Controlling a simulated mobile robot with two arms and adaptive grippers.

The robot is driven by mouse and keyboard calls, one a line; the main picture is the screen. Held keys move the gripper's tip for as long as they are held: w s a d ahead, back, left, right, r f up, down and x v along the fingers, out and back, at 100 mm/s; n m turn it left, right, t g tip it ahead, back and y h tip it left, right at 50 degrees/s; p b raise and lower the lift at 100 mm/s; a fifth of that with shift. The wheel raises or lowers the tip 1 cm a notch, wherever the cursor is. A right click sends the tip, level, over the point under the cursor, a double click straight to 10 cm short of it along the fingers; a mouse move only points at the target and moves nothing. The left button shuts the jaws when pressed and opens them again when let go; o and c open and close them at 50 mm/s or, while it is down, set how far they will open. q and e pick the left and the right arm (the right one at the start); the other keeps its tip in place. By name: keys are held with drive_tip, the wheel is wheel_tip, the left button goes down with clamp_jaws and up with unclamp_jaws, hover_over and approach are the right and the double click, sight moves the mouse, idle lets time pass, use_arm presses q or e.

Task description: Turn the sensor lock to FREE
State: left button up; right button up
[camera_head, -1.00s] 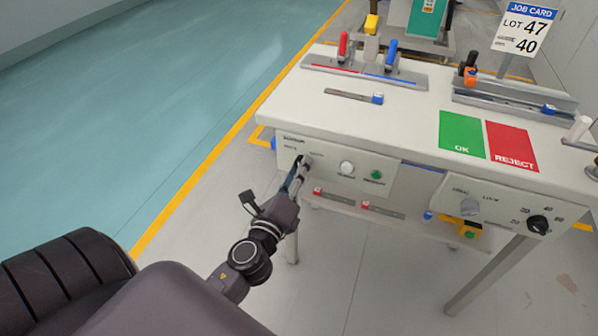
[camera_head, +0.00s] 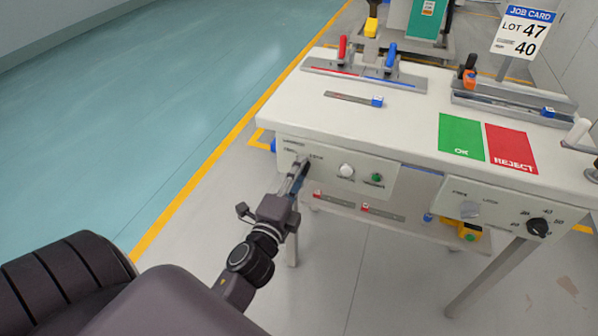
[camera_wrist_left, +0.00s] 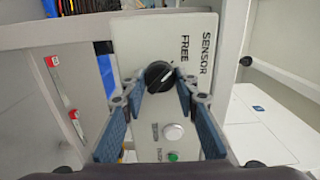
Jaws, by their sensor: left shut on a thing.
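The sensor lock is a round black knob (camera_wrist_left: 158,76) with a pale pointer mark, on a light grey panel (camera_wrist_left: 205,110) printed SENSOR and FREE. In the wrist view the mark slants up and to the right, roughly toward the word FREE. My left gripper (camera_wrist_left: 160,90) is shut on the knob, one blue-padded finger on each side. In the head view the left gripper (camera_head: 302,166) reaches the left end of the bench's front panel (camera_head: 330,172) and hides the knob there. My right gripper is not in view.
Beside the knob on the panel are a white button (camera_head: 346,170) and a green one (camera_head: 377,177). The white bench top (camera_head: 400,115) above holds green and red cards and rails. A second panel with a black dial (camera_head: 538,227) is to the right. Open floor lies left.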

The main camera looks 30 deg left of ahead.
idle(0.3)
use_arm(q)
drive_tip(key=o, duration=1)
drive_tip(key=shift+o, duration=0.7)
